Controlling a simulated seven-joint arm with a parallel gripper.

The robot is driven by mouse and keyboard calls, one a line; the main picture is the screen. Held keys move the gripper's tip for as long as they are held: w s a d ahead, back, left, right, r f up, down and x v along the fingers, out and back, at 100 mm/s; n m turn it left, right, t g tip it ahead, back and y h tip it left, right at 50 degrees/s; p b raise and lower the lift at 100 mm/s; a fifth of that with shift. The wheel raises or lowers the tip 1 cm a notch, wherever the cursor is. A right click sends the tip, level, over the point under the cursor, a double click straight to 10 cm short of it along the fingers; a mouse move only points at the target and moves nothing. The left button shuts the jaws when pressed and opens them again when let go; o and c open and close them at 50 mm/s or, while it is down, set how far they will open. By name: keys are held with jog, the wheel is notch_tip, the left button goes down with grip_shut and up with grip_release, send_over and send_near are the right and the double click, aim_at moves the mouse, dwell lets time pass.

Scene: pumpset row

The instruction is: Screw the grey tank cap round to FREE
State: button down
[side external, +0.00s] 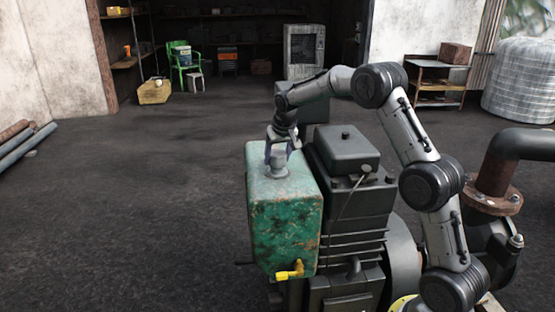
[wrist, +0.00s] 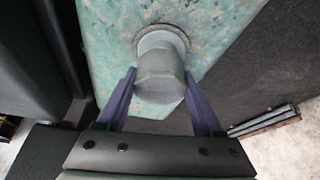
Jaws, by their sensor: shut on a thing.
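The green, rust-flecked tank (side external: 285,222) stands at the middle of the side view, and its top (wrist: 108,45) shows in the wrist view. The grey tank cap (wrist: 160,78) sits on a round neck (wrist: 163,40) on the tank's top; it also shows in the side view (side external: 278,165). My gripper (wrist: 160,85) has its two purple fingers on either side of the cap, shut on it. In the side view my gripper (side external: 277,150) comes down onto the cap from above. I cannot see any FREE mark on the cap or tank.
The dark engine (side external: 350,200) stands close to the tank's right. A yellow tap (side external: 290,271) is low on the tank's front. A rusty flanged pipe (side external: 497,180) is at the far right. The floor left of the tank is clear.

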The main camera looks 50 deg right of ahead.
jog(key=shift+r, duration=0.5)
jog(key=shift+r, duration=1.45)
jog(key=a+f+n, duration=0.1)
jog(key=a, duration=0.2)
jog(key=a+f+n, duration=0.1)
jog(key=a, duration=0.3)
jog(key=w+a+f+n+y, duration=0.1)
jog(key=a, duration=0.2)
jog(key=shift+w+a+f+t, duration=0.1)
jog(key=shift+a+f+t, duration=0.1)
jog(key=shift+t, duration=0.1)
jog(key=s+a+f+n+y, duration=0.1)
jog(key=s+a+f+n, duration=0.15)
jog(key=a, duration=0.35)
jog(key=s+a+f+n+y, duration=0.1)
jog(key=s+a+f+n, duration=0.15)
jog(key=a, duration=0.35)
jog(key=s+f+m, duration=0.1)
jog(key=s+f, duration=0.8)
jog(key=s, duration=0.2)
jog(key=shift+s+d+h, duration=0.2)
jog(key=shift+d+h, duration=0.05)
jog(key=shift+h, duration=0.05)
